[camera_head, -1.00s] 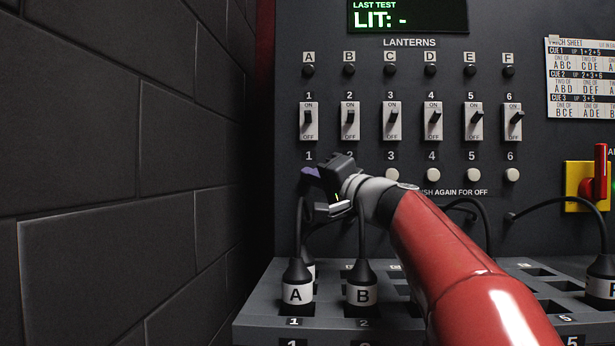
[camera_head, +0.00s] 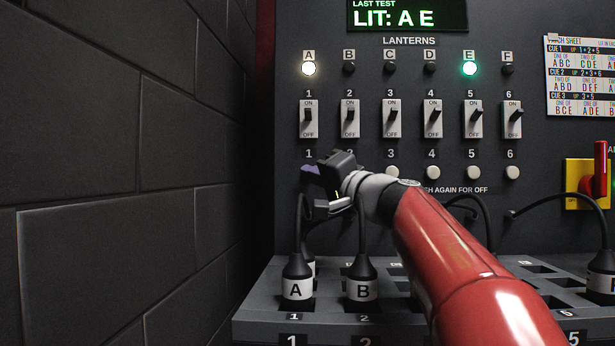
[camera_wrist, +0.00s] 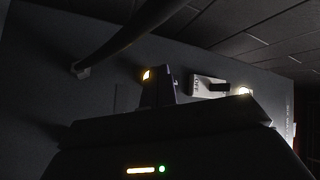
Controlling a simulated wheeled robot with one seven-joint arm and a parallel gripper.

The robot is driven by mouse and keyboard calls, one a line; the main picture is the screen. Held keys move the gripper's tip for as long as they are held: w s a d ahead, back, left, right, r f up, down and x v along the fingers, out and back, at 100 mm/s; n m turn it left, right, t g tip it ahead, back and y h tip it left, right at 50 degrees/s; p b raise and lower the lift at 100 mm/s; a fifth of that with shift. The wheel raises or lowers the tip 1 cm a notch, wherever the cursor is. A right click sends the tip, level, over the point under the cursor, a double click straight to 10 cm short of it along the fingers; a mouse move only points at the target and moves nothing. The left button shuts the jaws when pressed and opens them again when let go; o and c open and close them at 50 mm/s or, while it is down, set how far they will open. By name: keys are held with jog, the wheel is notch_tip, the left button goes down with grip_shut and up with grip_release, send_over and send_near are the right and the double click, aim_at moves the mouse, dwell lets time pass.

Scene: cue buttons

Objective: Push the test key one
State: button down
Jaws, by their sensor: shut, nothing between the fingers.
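Test key one is hidden behind my gripper (camera_head: 314,174); its label "1" (camera_head: 309,154) shows just above. My gripper is shut and empty, its tip against or very close to the panel at that key's place; contact itself is hidden. The display (camera_head: 408,17) reads "LIT: A E". Lantern A (camera_head: 309,69) glows white and lantern E (camera_head: 469,68) glows green; the other lanterns are dark. In the wrist view my fingers (camera_wrist: 158,88) face the dark panel, beside a switch (camera_wrist: 209,87) and a bright lamp (camera_wrist: 244,91).
Key 2 is also hidden by my gripper; keys 3 (camera_head: 392,172) to 6 (camera_head: 512,172) show. Plugs A (camera_head: 296,288) and B (camera_head: 362,288) stand below with cables rising near my gripper. A brick wall (camera_head: 120,180) is at left. A red lever (camera_head: 600,172) is at right.

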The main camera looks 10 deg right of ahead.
jog(key=s+a+b, duration=0.2)
jog(key=s+b, duration=0.1)
jog(key=s, duration=0.2)
jog(key=shift+s, duration=0.4)
dwell(0.4)
